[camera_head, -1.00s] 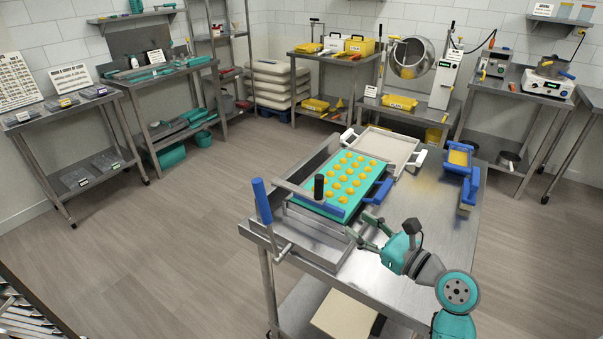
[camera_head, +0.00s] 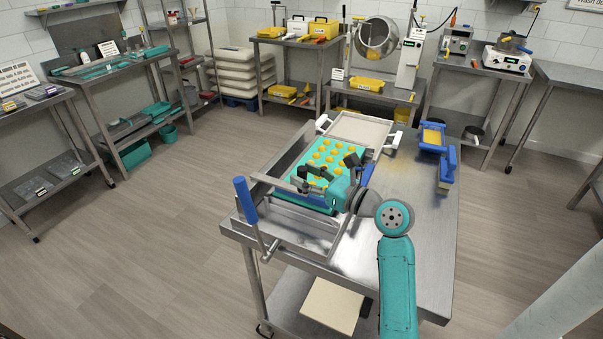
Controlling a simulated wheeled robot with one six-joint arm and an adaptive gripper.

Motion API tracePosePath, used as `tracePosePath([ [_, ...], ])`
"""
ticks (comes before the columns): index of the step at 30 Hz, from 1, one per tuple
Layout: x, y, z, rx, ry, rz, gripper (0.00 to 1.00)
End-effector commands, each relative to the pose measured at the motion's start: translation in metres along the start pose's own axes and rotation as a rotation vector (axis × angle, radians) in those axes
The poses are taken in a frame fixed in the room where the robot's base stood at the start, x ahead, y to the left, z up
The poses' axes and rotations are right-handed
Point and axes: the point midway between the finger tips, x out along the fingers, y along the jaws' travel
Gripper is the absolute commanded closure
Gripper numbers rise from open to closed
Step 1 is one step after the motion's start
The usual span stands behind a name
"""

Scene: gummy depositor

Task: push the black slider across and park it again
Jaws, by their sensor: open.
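A teal mould with several yellow gummies (camera_head: 321,156) sits in the metal frame of the depositor (camera_head: 281,222) on the steel table. The black slider knob (camera_head: 302,172) is at the near-left end of the mould, by the grey cross bar. It is small and partly mixed with my dark fingers, so its outline is unclear. My gripper (camera_head: 312,180) is open, low over the near end of the mould, its fingers pointing left at the knob. I cannot tell whether they touch it. My gripper and wrist hide the near-right part of the mould and the blue bar.
A blue upright handle (camera_head: 245,200) stands at the frame's near-left corner. A pale tray with white handles (camera_head: 359,128) lies behind the mould. Blue tools with yellow (camera_head: 432,137) lie at the table's back right. The table's right side (camera_head: 425,215) is bare.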

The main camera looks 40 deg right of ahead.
Motion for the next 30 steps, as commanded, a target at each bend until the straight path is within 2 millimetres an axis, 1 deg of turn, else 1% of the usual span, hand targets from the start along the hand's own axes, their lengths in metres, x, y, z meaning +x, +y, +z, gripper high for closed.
tracePosePath([
  [1,0.006,0.001,0.001,-0.001,-0.001,0.002,0.49],
  [3,0.011,0.0,0.0,-0.001,-0.001,0.0,0.49],
  [6,0.015,0.0,0.0,0.0,0.0,0.0,0.49],
  [14,0.016,0.0,0.0,0.0,0.0,-0.001,0.49],
  [15,0.016,0.0,0.0,0.0,0.0,-0.001,0.52],
  [17,0.016,0.0,0.0,0.0,0.0,-0.001,0.67],
  [18,0.016,0.0,0.0,0.0,0.0,-0.001,0.77],
  [21,0.015,0.0,0.0,0.0,0.0,-0.001,1.0],
  [28,0.015,0.0,0.0,-0.001,0.0,-0.001,1.0],
  [30,0.015,-0.003,0.0,-0.001,0.0,-0.002,1.0],
])
